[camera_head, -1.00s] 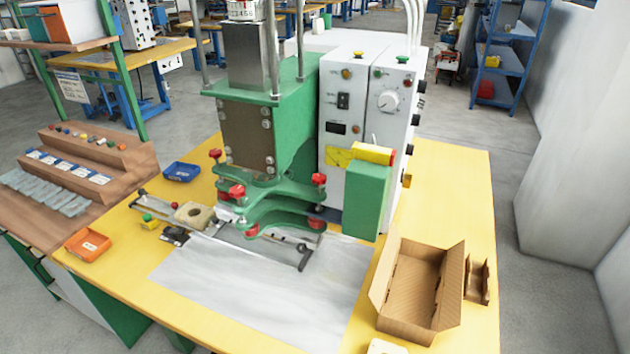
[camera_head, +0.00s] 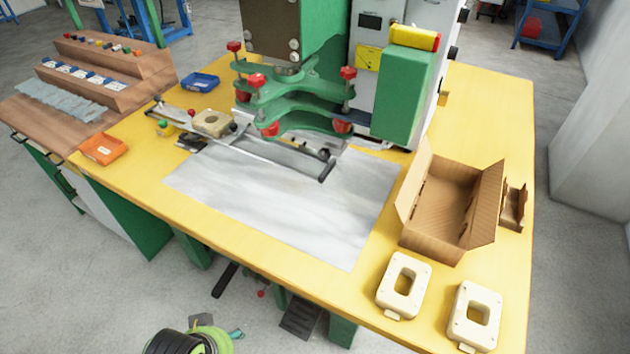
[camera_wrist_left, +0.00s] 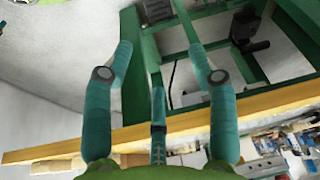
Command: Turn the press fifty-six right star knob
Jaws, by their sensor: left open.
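The green press (camera_head: 300,95) stands at the back of the yellow table. Its green clamp plates carry several red star knobs. On the right side, one red star knob (camera_head: 348,73) sits upright on the upper plate, and another red knob (camera_head: 342,126) is below it. Which right knob is meant cannot be told. Part of my left arm shows low in the head view. My right gripper is out of view.
A cardboard box (camera_head: 409,208) stands open at right, with two cream frames (camera_head: 384,302) (camera_head: 456,328) in front. A metal slide with a cream part (camera_head: 212,124) lies left of the knobs. Orange (camera_head: 103,158) and blue (camera_head: 200,88) trays sit left. The grey sheet (camera_head: 290,215) is clear.

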